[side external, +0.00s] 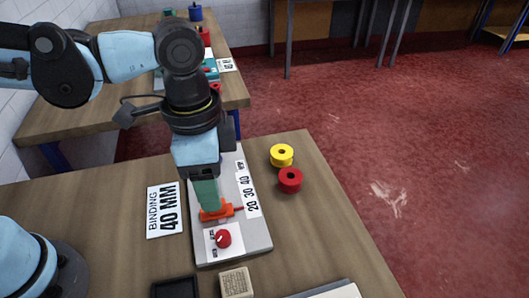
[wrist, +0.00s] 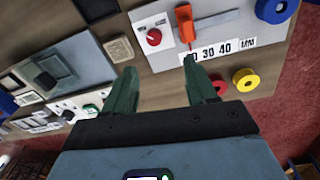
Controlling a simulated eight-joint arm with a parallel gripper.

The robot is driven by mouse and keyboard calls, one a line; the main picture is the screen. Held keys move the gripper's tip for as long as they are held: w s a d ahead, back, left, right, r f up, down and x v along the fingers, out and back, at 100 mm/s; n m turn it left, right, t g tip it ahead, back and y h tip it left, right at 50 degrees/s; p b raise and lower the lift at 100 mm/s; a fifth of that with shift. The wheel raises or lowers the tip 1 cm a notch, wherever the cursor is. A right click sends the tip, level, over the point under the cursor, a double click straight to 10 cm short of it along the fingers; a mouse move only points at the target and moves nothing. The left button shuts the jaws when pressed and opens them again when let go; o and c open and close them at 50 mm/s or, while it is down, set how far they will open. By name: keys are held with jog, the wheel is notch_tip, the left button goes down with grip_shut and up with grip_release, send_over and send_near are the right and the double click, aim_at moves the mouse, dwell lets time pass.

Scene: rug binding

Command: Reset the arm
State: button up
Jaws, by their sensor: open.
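My gripper (side external: 207,207) points down over the grey board (side external: 256,243) in the side view. Its green fingers are apart and nothing shows between them in the wrist view (wrist: 160,78). An orange slider (side external: 218,213) sits on the board just below the fingertips in the side view; I cannot tell whether they touch. In the wrist view the orange slider (wrist: 184,22) lies beyond the fingertips, its pointer near the low end of the 20 30 40 MM scale (wrist: 222,50). A red knob (side external: 222,238) is on the board's near end.
A yellow roll (side external: 281,155) and a red roll (side external: 290,179) stand right of the board. A card reading BINDING 40 MM (side external: 164,210) lies left. A black tray (side external: 175,288) and a wooden block (side external: 236,283) are in front. A second table (side external: 135,113) stands behind.

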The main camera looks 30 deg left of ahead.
jog(key=w+a+n+t, duration=0.2)
jog(key=a+n, duration=0.3)
jog(key=a, duration=0.5)
jog(key=w+a+n+t, duration=0.1)
jog(key=a+n+t, duration=0.4)
jog(key=a, duration=0.5)
jog(key=shift+w+a+n, duration=0.3)
jog(key=shift+w, duration=0.05)
